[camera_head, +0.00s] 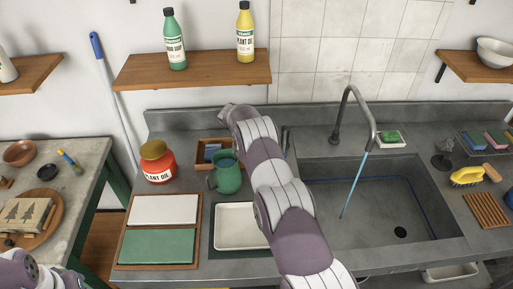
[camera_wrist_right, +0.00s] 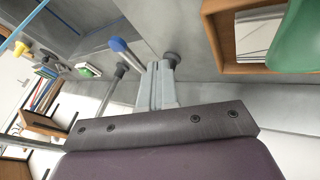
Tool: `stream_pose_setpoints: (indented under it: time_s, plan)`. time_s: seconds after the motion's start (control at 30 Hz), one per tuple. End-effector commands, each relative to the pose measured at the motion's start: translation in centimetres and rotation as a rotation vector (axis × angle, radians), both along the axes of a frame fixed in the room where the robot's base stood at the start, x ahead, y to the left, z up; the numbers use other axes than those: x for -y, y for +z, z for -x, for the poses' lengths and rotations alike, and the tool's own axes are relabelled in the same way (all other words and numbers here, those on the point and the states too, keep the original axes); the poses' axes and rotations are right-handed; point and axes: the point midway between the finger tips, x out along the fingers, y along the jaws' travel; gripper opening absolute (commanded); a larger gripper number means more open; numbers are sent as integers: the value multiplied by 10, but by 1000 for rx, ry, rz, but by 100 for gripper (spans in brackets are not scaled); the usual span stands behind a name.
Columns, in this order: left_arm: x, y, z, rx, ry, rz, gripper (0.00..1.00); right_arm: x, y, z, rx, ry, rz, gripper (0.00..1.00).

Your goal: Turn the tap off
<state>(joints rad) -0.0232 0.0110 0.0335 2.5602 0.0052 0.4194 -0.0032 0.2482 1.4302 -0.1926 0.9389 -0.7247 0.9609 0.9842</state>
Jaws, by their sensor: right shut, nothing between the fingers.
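The tap's grey curved spout (camera_head: 352,100) stands behind the sink (camera_head: 320,215). A thin blue stream of water (camera_head: 354,185) runs from it into the basin. In the right wrist view, a lever with a blue tip (camera_wrist_right: 120,46) lies just beside the fingers of my right gripper (camera_wrist_right: 157,78). These pale fingers are shut and empty; I cannot tell whether they touch the lever. In the head view my right arm hides this gripper and most of the lever. Of my left arm only a part shows at the lower left, without its gripper.
Left of my right arm stand a green mug (camera_head: 228,178), a small wooden tray (camera_head: 203,163), a red jar (camera_head: 157,165) and a white tray (camera_head: 237,246). A wooden shelf with bottles (camera_head: 190,69) hangs above. A yellow brush (camera_head: 467,177) lies right of the sink.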

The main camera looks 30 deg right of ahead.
Motion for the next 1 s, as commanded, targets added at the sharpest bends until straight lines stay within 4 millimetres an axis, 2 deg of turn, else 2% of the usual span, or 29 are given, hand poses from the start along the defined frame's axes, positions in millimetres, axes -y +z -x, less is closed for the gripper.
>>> stream_pose_setpoints:
  time_s: [0.03, 0.07, 0.2, 0.3, 0.37, 0.5, 0.87, 1.0]
  plan:
    - [0, -19, 0, 0, 0, 0, 41, 6, -20, 1, -1, -3, -1, 0]
    - [0, -24, 0, 0, 0, 0, 41, 10, -25, 1, -1, -2, 0, 0]
    - [0, -53, 0, 0, 0, 0, 41, 19, -26, 8, 2, -1, -1, 0]
    - [0, -67, 0, 0, 0, 0, 41, 24, -25, 13, 1, 0, -1, 0]
    - [0, -48, 0, -1, 0, 0, 41, 29, -14, 19, -3, -1, -2, 0]
    - [0, -43, 0, 2, 0, 0, 41, 37, -18, 25, -3, 0, -2, 0]
    - [0, -45, 0, 0, 0, 0, 41, 38, -21, 26, -1, 3, -2, 0]
    - [0, -60, 0, 1, 0, 0, 41, 45, -25, 31, 0, 83, 0, 0]
